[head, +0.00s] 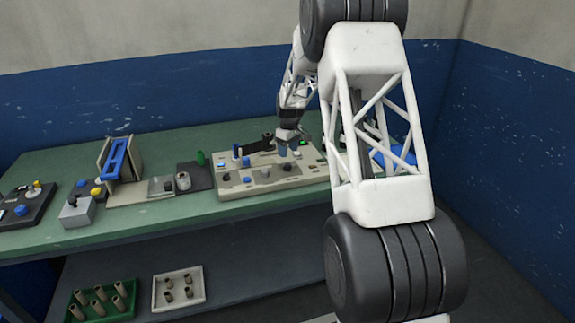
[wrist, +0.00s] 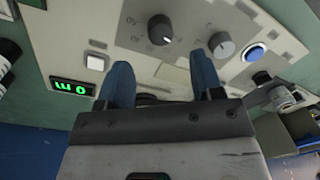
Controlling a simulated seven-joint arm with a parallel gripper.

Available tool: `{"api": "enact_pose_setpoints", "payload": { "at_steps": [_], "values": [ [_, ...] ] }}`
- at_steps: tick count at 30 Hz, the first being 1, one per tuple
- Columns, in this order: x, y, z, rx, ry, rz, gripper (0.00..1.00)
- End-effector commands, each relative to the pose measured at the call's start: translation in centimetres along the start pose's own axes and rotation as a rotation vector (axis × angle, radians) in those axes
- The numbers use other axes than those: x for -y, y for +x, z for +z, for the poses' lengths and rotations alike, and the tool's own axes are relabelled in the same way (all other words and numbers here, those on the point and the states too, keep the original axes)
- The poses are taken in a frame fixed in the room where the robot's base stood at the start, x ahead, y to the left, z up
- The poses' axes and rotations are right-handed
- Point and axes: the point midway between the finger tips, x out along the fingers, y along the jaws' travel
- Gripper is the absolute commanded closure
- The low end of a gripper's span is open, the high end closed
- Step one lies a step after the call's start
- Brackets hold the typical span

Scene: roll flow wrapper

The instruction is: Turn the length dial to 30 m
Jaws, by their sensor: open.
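The beige control panel (head: 230,192) sits on the green bench, and my gripper (head: 289,151) is above it, pointing down. In the wrist view my gripper (wrist: 163,80) is open, its two blue fingers apart with nothing seen between their tips. A black dial (wrist: 160,29) with a white mark lies just beyond the fingertips. A grey dial (wrist: 221,45) lies to its right. The panel markings are too small to read, so I cannot tell which dial sets length. A green-lit display (wrist: 73,87), seen upside down, appears to read 0 m.
Beside the dials are a blue button (wrist: 255,53), a white button (wrist: 95,62) and a dark knob (wrist: 262,78). Left along the bench stand a blue-topped holder (head: 118,160) and a grey box (head: 77,211). Green (head: 75,314) and white (head: 157,303) trays sit on the lower shelf.

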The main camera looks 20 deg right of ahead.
Motion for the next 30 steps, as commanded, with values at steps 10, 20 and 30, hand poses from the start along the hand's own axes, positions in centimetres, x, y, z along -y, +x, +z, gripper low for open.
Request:
{"api": "enact_pose_setpoints", "payload": {
  "at_steps": [10, 20, 30],
  "values": [
    [0.1, 3.9, 0.0, 0.002, 0.000, -0.002, 0.39],
    [0.0, 6.7, 0.0, 0.001, 0.000, 0.000, 0.39],
    [0.0, 7.0, 0.0, 0.000, 0.000, 0.000, 0.39]
  ]
}}
